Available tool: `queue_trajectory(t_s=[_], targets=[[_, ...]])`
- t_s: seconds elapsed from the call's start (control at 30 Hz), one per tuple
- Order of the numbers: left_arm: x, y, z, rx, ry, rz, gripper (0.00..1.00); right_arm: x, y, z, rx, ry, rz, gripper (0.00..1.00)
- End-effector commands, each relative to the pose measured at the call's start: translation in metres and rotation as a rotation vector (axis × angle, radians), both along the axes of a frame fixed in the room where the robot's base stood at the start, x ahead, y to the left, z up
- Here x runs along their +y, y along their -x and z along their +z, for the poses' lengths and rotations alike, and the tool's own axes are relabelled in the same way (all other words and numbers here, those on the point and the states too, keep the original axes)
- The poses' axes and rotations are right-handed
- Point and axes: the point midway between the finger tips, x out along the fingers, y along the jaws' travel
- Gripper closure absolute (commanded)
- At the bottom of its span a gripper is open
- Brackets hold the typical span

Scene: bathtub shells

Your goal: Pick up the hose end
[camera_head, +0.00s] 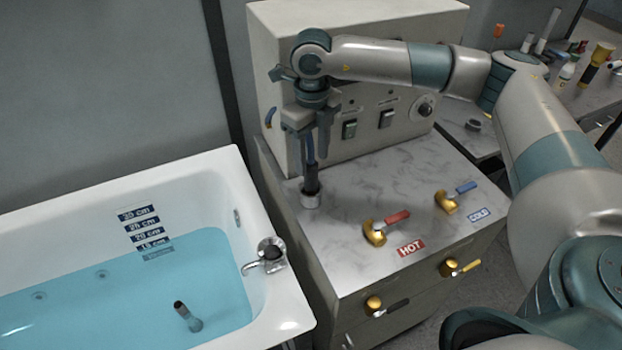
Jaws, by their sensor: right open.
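The hose end (311,180) appears to be the dark upright piece with a blue upper part, standing in a round metal socket (311,200) on the marble counter. My right gripper (311,152) points down directly above it. Its jaws are open, one finger on each side of the blue upper part. I cannot tell whether either finger touches it. The gripper body hides the top of the piece. My left gripper is not in view.
A control box (375,125) with switches stands close behind the gripper. The hot tap (375,232) and cold tap (446,202) sit to the right. The water-filled bathtub (285,312) is at left, with a short tube (187,316) standing in it.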

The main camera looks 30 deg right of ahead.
Motion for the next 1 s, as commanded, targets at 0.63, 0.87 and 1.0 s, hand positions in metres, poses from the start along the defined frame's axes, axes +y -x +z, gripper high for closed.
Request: queue_trajectory(t_s=[0.63, 0.87, 1.0], targets=[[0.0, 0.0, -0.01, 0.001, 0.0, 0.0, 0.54, 0.001, 0.002, -0.045, 0.001, 0.001, -0.001, 0.52], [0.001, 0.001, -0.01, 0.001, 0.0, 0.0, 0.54, 0.001, 0.002, -0.045, 0.001, 0.0, -0.001, 0.52], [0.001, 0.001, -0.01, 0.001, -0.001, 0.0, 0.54, 0.001, 0.002, -0.045, 0.001, 0.0, -0.001, 0.79]])
